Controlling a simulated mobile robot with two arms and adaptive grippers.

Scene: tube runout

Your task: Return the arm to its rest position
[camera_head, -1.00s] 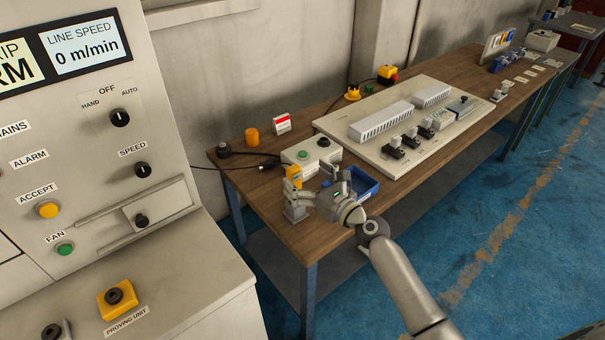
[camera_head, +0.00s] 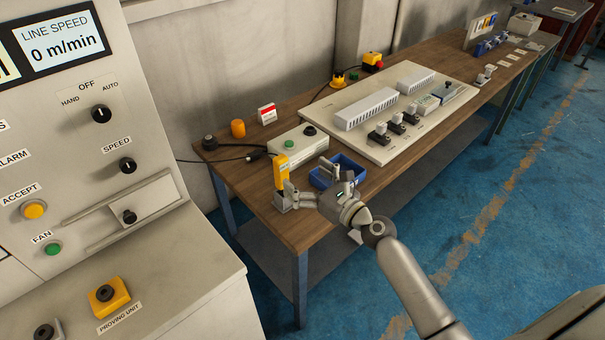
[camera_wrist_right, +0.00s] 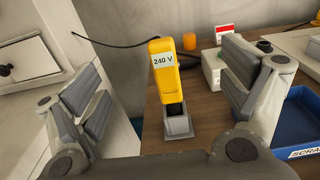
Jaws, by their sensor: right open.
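My right gripper (camera_head: 306,181) is open and empty at the near end of the wooden bench, with its arm reaching in from the lower right. A yellow tester (camera_head: 281,174) stands upright in a grey holder (camera_head: 285,202) just left of the gripper's fingers. In the right wrist view, the tester (camera_wrist_right: 166,75) shows a "240 V" label and sits in its holder (camera_wrist_right: 178,124), between and beyond the spread fingers (camera_wrist_right: 170,88), with no finger touching it. My left gripper is not in view.
A blue scrap bin (camera_head: 350,170) lies right beside the gripper on the bench (camera_head: 262,193). A grey button box (camera_head: 298,147) and a pale component board (camera_head: 382,150) stand behind. A control cabinet (camera_head: 150,285) is at left. Blue floor at right is open.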

